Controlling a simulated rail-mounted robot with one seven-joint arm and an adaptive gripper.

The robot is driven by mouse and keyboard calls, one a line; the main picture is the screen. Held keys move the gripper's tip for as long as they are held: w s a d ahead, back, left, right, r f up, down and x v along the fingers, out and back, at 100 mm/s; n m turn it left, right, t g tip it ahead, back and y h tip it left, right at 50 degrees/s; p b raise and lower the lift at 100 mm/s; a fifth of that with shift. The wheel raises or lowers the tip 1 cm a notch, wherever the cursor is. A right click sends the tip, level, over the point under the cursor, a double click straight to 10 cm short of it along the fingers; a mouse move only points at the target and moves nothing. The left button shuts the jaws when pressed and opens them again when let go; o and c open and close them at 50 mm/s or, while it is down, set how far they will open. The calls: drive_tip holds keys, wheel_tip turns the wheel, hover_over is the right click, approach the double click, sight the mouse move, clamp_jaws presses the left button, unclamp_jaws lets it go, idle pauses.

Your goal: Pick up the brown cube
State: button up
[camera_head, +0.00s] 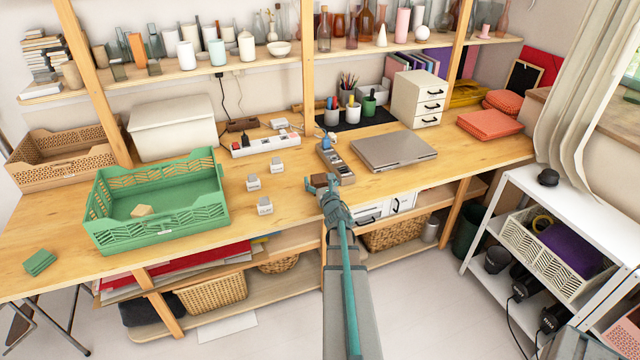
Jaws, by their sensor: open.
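A small brown cube (319,180) sits near the front edge of the wooden desk (385,165), left of the middle of its right half. My gripper (322,184) reaches over the desk from the front. Its teal fingers are open, with one on the left of the brown cube and one on its right. Whether either finger touches the cube is too small to tell. The gripper hides the front of the cube.
A tray of small items (341,164) lies close behind and right of my gripper. A laptop (394,151) lies further right. Several small white blocks (265,206) stand to the left. A green crate (158,232) holds a tan block (142,210).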

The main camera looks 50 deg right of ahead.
drive_tip(key=shift+c, duration=0.2)
drive_tip(key=c, duration=1.3)
drive_tip(key=shift+o, duration=0.2)
drive_tip(key=shift+r, duration=0.1)
